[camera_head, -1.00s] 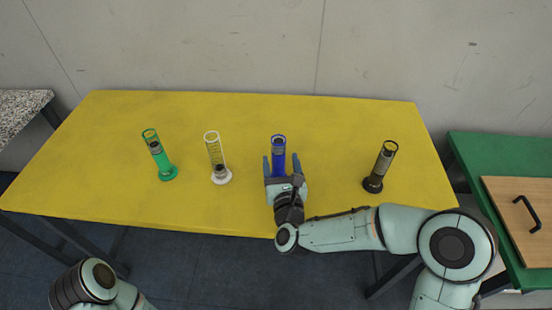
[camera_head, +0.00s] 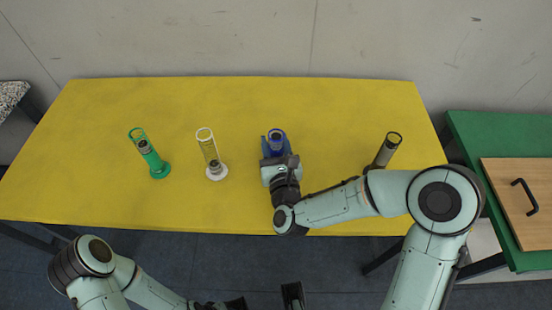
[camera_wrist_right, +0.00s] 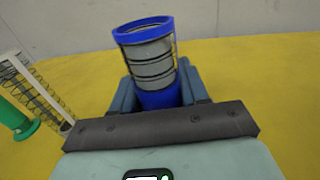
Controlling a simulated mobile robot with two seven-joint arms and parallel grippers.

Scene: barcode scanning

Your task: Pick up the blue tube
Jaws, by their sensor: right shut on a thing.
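The blue tube (camera_head: 277,143) stands near the middle of the yellow table, with a grey item inside its open top. My right gripper (camera_head: 275,146) is shut on it, with one finger on each side. In the right wrist view the tube (camera_wrist_right: 152,62) looks near upright between the blue-grey fingers (camera_wrist_right: 156,92). Its base is hidden behind the gripper, so I cannot tell whether it touches the table. My left arm comes in at the bottom left of the head view; dark parts near the bottom edge, probably its gripper (camera_head: 264,300), are cut off.
A green tube (camera_head: 150,155) and a white tube (camera_head: 211,155) stand to the left on the yellow table (camera_head: 90,120). A black tube (camera_head: 385,150) stands to the right, partly behind my right arm. A green table (camera_head: 480,135) with a wooden handled board (camera_head: 500,195) is at far right.

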